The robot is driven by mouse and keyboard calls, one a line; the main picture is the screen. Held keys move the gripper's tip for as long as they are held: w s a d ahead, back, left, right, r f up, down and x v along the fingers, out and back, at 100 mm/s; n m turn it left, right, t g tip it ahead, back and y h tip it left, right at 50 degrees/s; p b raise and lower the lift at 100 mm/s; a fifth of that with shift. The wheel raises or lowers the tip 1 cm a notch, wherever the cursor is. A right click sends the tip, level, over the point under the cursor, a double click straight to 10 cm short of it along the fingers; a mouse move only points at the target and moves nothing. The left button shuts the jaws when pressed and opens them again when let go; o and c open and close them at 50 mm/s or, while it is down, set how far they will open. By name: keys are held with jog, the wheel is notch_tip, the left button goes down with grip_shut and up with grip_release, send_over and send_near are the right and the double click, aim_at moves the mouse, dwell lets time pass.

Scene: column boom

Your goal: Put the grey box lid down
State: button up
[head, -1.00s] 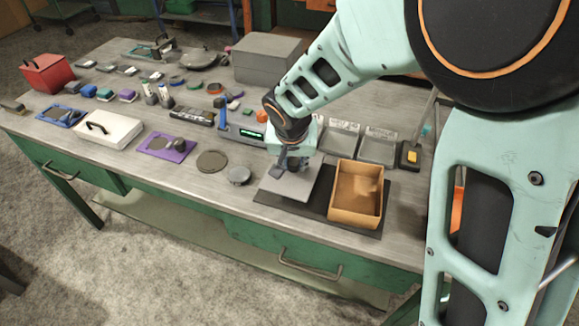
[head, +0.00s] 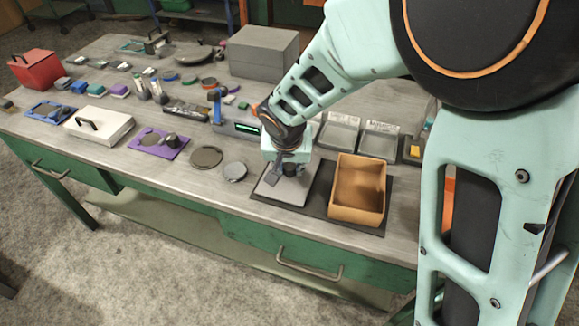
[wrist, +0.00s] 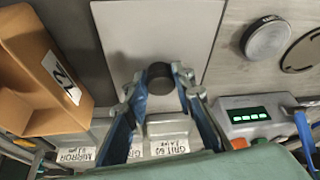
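The grey lid (head: 283,190) lies flat on the dark mat (head: 315,213), left of the open tan box (head: 359,190). It also shows in the wrist view (wrist: 150,30) as a pale grey plate with a dark round knob (wrist: 160,76). My gripper (head: 284,176) is just above the lid. The tan box also shows at left in the wrist view, with a label bearing a "2". The near finger partly hides the lid in the head view.
Round discs (head: 206,157) lie left of the mat. A device with a green display (head: 236,125) and labelled grey trays (head: 378,141) stand behind. A white lidded box (head: 98,127), purple tray (head: 159,143) and large grey box (head: 263,53) stand farther off. The table's front edge is close.

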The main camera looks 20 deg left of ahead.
jog(key=o, duration=0.3)
jog(key=shift+o, duration=0.2)
jog(key=shift+r, duration=0.1)
jog(key=shift+r, duration=0.55)
jog(key=p+v, duration=0.1)
jog(key=v, duration=1)
jog(key=shift+d, duration=0.1)
